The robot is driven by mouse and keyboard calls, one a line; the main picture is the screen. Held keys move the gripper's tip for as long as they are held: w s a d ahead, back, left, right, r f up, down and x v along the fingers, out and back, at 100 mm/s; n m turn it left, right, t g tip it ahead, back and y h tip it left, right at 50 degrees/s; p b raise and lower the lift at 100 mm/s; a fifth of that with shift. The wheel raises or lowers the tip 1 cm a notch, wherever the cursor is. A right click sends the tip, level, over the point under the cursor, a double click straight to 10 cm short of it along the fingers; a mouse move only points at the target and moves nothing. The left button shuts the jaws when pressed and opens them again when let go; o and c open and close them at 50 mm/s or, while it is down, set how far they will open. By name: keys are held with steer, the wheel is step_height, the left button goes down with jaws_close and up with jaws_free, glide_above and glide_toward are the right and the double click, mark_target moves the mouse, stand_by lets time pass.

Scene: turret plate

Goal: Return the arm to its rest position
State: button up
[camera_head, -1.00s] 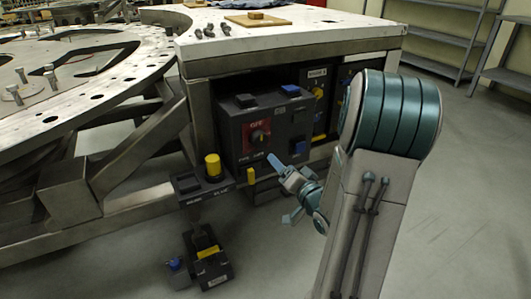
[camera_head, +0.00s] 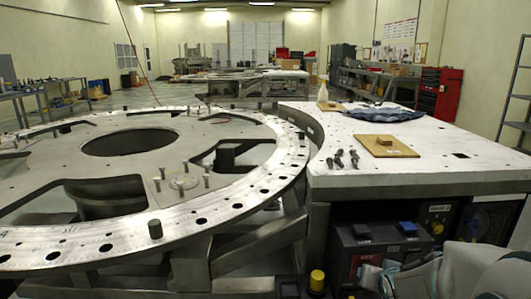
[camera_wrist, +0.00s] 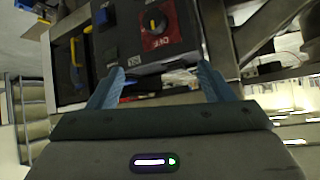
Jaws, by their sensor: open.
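My gripper (camera_wrist: 160,92) is open in the wrist view, its two blue fingers apart with nothing between them. Beyond the fingertips is a dark control box with a red panel and a black-and-yellow rotary knob (camera_wrist: 156,22). In the head view the control box (camera_head: 375,248) sits under the white worktop, at the lower right. Part of my arm (camera_head: 470,270) shows at the lower right edge, close to the box.
The white worktop (camera_head: 340,175) carries dark bolts (camera_head: 347,159), a wooden board (camera_head: 383,146) and a blue cloth (camera_head: 385,113). A large round metal turret plate (camera_head: 100,240) fills the left. A yellow-topped post (camera_head: 317,281) stands below the worktop.

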steer(key=s+a+r+n+g+y+p, duration=0.1)
steer(key=s+a+r+n+g+p, duration=0.1)
steer(key=s+a+r+p, duration=0.4)
steer(key=s+a+r+n+g+y+p, duration=0.1)
steer(key=s+a+r+n+g+p, duration=0.1)
steer(key=s+a+r+g+p, duration=0.3)
steer(key=s+a+r+p, duration=0.1)
steer(key=s+r+p, duration=0.2)
steer(key=s+r, duration=0.2)
step_height(320, 180, up, 2)
steer(key=shift+s+a+r+y, duration=0.2)
steer(key=shift+s+y, duration=0.1)
steer(key=shift+s, duration=0.1)
